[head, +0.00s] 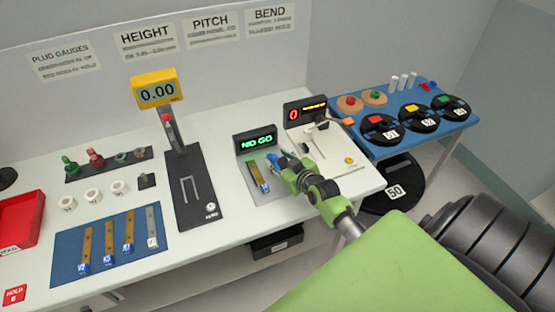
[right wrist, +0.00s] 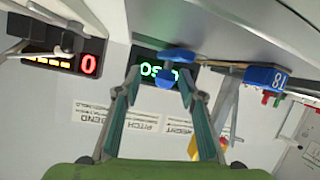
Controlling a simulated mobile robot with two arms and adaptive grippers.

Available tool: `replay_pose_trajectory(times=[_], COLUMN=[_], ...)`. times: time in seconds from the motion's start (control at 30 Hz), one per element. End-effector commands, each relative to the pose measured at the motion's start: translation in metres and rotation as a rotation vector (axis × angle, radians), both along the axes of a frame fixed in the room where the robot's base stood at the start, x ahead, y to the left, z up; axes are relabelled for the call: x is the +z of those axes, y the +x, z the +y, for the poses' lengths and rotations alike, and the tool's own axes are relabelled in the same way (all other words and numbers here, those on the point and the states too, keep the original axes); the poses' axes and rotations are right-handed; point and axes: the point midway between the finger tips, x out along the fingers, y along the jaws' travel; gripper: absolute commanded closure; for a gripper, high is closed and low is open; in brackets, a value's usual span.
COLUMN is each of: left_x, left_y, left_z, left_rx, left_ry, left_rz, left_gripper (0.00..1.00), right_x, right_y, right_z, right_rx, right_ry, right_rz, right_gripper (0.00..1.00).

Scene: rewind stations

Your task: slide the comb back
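The pitch station (head: 256,145) shows NO GO in green on its dark display. A brass strip with a blue end (head: 257,176) lies on its grey plate; the blue end, marked 18, shows in the right wrist view (right wrist: 266,78). A small blue handle (head: 273,158), seemingly the comb's, sits beside the strip; it also shows in the right wrist view (right wrist: 178,56). My right gripper (head: 288,164) is right by this handle. Its fingers (right wrist: 158,78) are apart, with the handle at or just beyond the right fingertip; contact is unclear. My left gripper is not in view.
The white bend station (head: 318,150) stands close to the right of my gripper. The height gauge (head: 190,185) is to the left. A blue mat (head: 70,240) with several strips lies further left, near a red tray (head: 18,222). A blue side table (head: 390,146) holds black discs.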

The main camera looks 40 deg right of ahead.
Motion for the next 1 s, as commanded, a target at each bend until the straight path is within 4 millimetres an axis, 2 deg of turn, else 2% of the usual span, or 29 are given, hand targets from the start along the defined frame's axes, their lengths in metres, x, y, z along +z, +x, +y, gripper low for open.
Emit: replay_pose_trajectory(times=[0.17,0.27,0.37,0.7,0.83,1.0], left_x=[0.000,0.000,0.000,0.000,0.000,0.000], left_y=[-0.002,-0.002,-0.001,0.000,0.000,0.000], left_z=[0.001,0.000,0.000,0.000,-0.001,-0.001], left_rx=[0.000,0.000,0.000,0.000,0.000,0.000], left_ry=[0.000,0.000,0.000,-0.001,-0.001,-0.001], left_rz=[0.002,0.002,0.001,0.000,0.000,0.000], left_gripper=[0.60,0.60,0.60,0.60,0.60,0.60], right_x=[0.000,0.003,0.008,0.034,0.040,0.044], right_y=[-0.001,-0.009,-0.022,-0.087,-0.103,-0.111], right_z=[0.001,0.002,0.004,0.010,0.011,0.012], right_rx=[0.001,0.002,0.002,0.001,0.000,-0.001], right_ry=[0.002,0.000,0.000,0.000,0.001,0.002], right_rz=[0.000,0.000,0.001,0.002,0.002,0.001], right_gripper=[0.63,0.63,0.63,0.63,0.63,0.63])
